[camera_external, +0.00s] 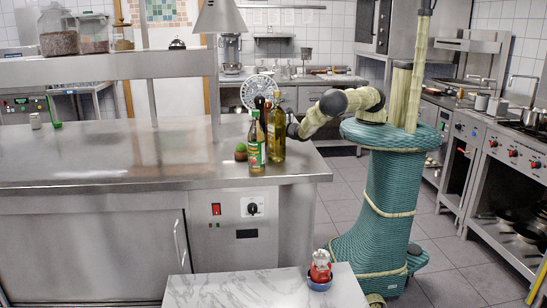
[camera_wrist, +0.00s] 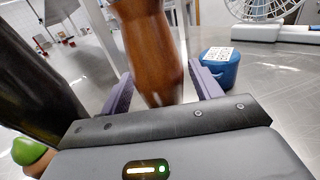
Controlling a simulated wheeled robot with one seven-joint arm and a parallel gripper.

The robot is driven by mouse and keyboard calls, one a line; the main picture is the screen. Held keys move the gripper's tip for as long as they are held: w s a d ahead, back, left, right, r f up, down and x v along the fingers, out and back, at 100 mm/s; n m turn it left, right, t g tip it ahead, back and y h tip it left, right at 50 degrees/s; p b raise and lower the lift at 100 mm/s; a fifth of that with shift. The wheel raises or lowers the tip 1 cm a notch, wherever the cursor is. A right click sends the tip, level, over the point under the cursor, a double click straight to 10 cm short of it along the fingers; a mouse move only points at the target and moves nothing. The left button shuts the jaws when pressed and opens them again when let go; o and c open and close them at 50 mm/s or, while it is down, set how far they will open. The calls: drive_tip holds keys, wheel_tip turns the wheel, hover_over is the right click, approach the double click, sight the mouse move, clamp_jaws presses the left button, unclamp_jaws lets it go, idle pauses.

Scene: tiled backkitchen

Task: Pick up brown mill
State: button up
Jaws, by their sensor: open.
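The brown mill (camera_wrist: 147,38) stands large in the wrist view, with its lower body between my gripper's two purple fingers. My gripper (camera_wrist: 160,76) is open, with a finger on each side of the mill. A gap shows at the right finger; I cannot tell whether the left finger touches. The mill's top is out of the wrist view. In the external view the bottles on the counter hide most of my gripper, and I cannot make out the mill clearly there.
A sauce bottle (camera_external: 256,145) and an oil bottle (camera_external: 277,135) stand close together near the counter's (camera_external: 120,165) right end. A green and brown item (camera_wrist: 30,152) is at the lower left. A blue container (camera_wrist: 221,72) stands beyond the right finger, near a fan (camera_wrist: 262,8).

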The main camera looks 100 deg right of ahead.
idle(0.5)
drive_tip(key=c, duration=1.2)
wheel_tip(320, 180, up, 18)
